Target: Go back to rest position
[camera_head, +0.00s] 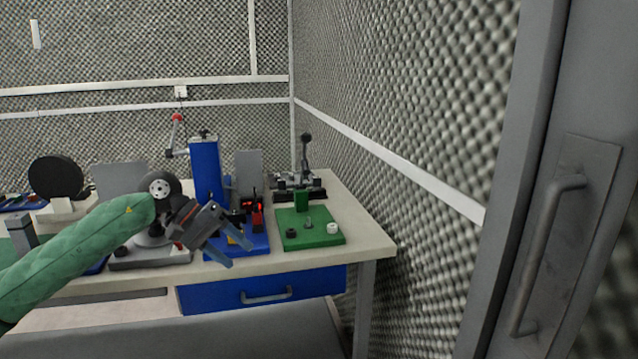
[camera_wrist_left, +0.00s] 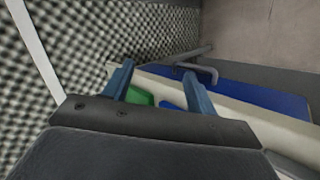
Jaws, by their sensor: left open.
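My left gripper (camera_head: 239,253) comes in from the left on a green-sleeved arm. Its blue-grey fingers are apart with nothing between them. In the head view it hangs in front of the workbench (camera_head: 370,241), over the blue fixture base (camera_head: 255,246). In the left wrist view the two fingers of the left gripper (camera_wrist_left: 158,85) are spread, and the bench edge and a blue drawer (camera_wrist_left: 250,92) show beyond them. My right gripper is not in either view.
A green base (camera_head: 309,241) with small parts sits at the bench's right end. A blue column fixture (camera_head: 205,171) and a black disc (camera_head: 56,177) stand farther back. A blue drawer (camera_head: 225,294) is under the top. A foam wall (camera_head: 400,100) and a grey door (camera_head: 590,180) with handle close off the right.

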